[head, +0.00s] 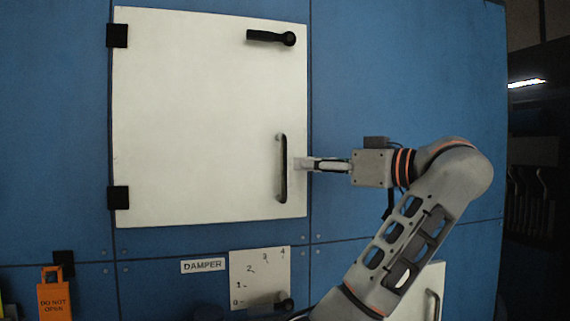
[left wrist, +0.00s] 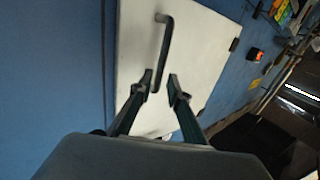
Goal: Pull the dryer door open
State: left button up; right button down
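The dryer door (head: 200,120) is a white square panel on a blue wall, and it looks shut. Its black vertical bar handle (head: 281,168) is near the lower right edge; it also shows in the left wrist view (left wrist: 163,50). A black latch lever (head: 268,37) lies horizontal at the door's upper right. My left gripper (head: 300,164) is just right of the handle, pointing left at it. In the left wrist view the fingers (left wrist: 160,82) are apart with nothing clearly gripped; the handle's near end is close to one fingertip. Contact cannot be told. My right gripper is out of view.
Black hinges (head: 117,36) are on the door's left edge. Below are a damper plate (head: 259,268) with a dark lever and an orange "do not open" tag (head: 54,299). A dark shelf area (head: 535,180) is at the far right.

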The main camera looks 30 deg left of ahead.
pick_arm(q)
send_over(284, 193)
jog(key=shift+w+a+p, duration=0.2)
jog(key=shift+w+p, duration=0.15)
jog(key=shift+p, duration=0.1)
grip_shut()
